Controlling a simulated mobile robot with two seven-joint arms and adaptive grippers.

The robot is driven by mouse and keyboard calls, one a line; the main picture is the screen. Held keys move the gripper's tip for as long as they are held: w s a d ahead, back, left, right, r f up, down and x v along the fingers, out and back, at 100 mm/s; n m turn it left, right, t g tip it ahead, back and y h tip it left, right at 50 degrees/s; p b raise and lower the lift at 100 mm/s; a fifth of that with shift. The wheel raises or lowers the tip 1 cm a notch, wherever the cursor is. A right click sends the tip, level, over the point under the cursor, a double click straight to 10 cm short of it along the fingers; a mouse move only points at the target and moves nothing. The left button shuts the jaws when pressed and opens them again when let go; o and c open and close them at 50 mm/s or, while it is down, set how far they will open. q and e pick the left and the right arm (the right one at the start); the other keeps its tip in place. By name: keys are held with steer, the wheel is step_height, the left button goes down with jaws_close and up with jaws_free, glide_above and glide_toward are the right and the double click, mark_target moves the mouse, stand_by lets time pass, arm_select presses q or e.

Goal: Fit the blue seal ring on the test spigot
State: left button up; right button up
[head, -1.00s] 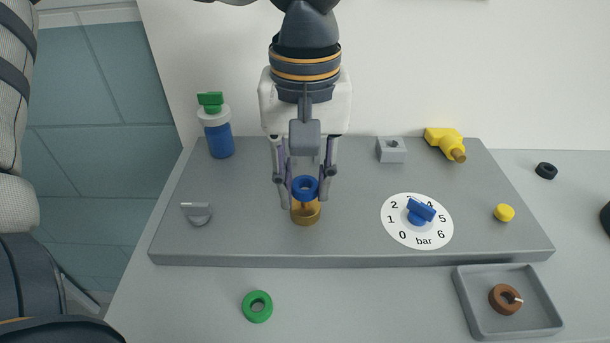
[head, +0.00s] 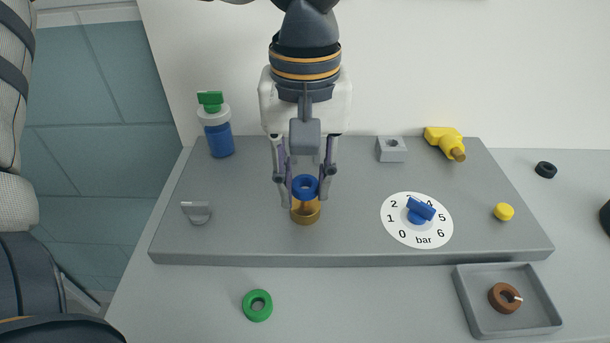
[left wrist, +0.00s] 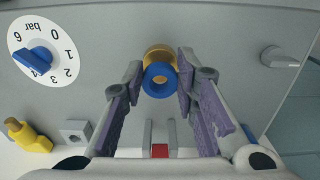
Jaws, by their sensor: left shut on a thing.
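The blue seal ring (head: 305,187) is between the fingertips of my left gripper (head: 305,190), which is shut on it. The ring also shows in the left wrist view (left wrist: 159,80), between the purple finger pads. The brass test spigot (head: 305,214) stands on the grey panel, directly below the ring in the head view. In the left wrist view the spigot (left wrist: 160,52) shows just beyond the ring and partly behind it. The ring overlaps the spigot's top in the picture; I cannot tell whether they touch. My right gripper is not in view.
A dial with a blue knob (head: 420,211) is right of the spigot, a grey lever (head: 198,212) left. A bottle (head: 217,130), a grey block (head: 391,150) and a yellow fitting (head: 445,142) stand behind. A green ring (head: 257,306) and a tray (head: 480,326) with a brown ring lie in front.

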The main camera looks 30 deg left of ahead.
mark_target(305, 190)
arm_select(q)
steer(key=shift+f, duration=1.25)
steer(key=o, duration=0.9)
step_height(305, 190, up, 12)
steer(key=shift+r, duration=0.1)
